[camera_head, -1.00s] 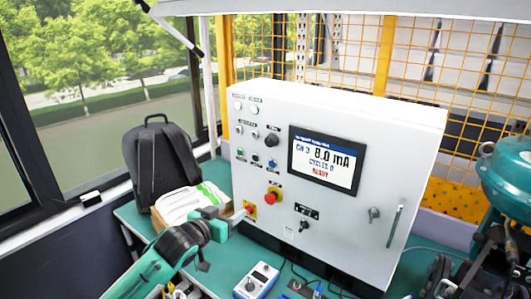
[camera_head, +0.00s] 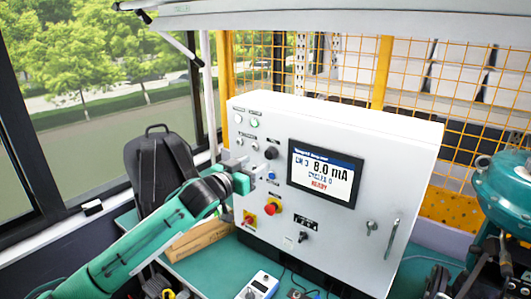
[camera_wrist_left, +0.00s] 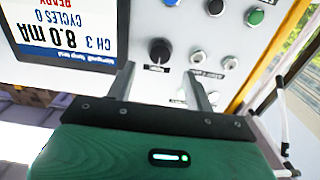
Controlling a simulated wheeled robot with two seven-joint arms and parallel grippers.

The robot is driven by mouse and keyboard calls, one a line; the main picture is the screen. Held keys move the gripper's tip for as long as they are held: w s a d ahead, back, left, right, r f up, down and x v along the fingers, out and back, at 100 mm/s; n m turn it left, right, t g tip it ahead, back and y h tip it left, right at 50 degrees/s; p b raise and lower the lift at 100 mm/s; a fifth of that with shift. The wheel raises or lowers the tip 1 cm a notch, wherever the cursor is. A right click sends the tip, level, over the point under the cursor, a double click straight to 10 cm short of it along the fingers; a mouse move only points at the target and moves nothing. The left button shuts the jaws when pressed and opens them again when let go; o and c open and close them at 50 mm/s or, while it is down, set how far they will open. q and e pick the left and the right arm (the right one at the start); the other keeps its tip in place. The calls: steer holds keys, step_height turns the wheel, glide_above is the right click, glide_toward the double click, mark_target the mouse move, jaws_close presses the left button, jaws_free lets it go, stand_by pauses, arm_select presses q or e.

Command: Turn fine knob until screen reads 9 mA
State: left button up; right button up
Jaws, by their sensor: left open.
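The screen (camera_head: 325,174) on the white cabinet (camera_head: 400,150) reads CH 3, 8.0 mA, CYCLES 0, READY. It shows upside down in the left wrist view (camera_wrist_left: 65,30). A black round knob (camera_head: 271,153) is left of the screen; its label is too small to read, so I cannot tell if it is the fine knob. My left gripper (camera_head: 262,171) is open and empty in front of the panel, just below this knob. In the left wrist view the black knob (camera_wrist_left: 159,52) lies beyond and between the open fingertips (camera_wrist_left: 160,70), apparently untouched. My right gripper is not in view.
A red emergency button (camera_head: 271,208) and a black selector switch (camera_head: 303,237) are lower on the panel. Small buttons surround the knob. A black backpack (camera_head: 150,160) stands at left, a teal valve unit (camera_head: 505,185) at right. A handheld meter (camera_head: 262,284) lies on the table.

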mark_target(268, 155)
arm_select(q)
steer(key=shift+p+x, duration=0.9)
steer(key=shift+x, duration=2.2)
steer(key=c, duration=1)
